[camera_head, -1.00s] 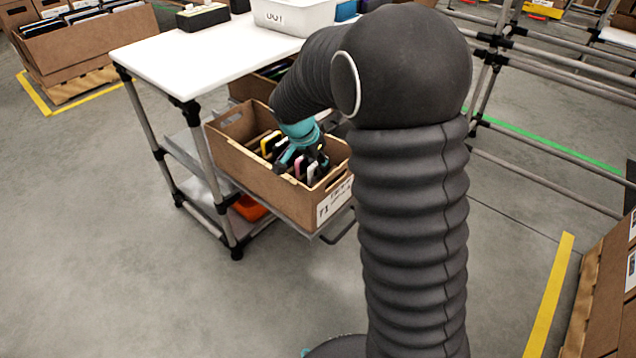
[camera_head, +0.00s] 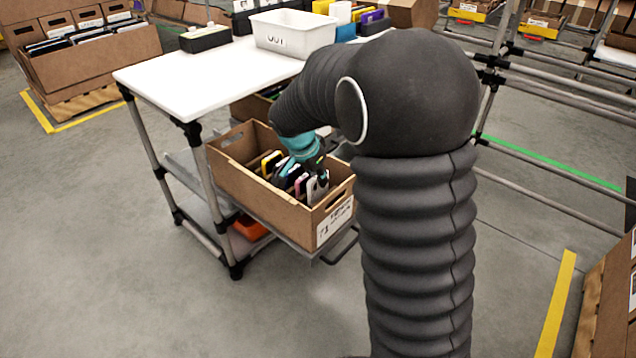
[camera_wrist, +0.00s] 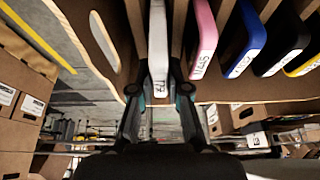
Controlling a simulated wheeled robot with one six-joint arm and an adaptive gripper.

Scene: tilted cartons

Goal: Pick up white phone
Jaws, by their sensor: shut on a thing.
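The white phone (camera_wrist: 158,45) stands on edge in the wrist view, with a white label near its end. My gripper (camera_wrist: 158,88) has one finger on each side of it and is shut on it. In the head view the white phone (camera_head: 317,188) is at the near right end of the row in the cardboard carton (camera_head: 258,200), and my gripper (camera_head: 314,166) reaches down over it, partly hidden by my arm. The phone appears to be still within the carton.
A pink phone (camera_wrist: 204,40), a blue phone (camera_wrist: 247,42) and other phones stand beside it, separated by dividers. The carton wall (camera_wrist: 110,50) is close on the left. A white tabletop (camera_head: 190,80) with a white bin (camera_head: 292,33) is behind the carton.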

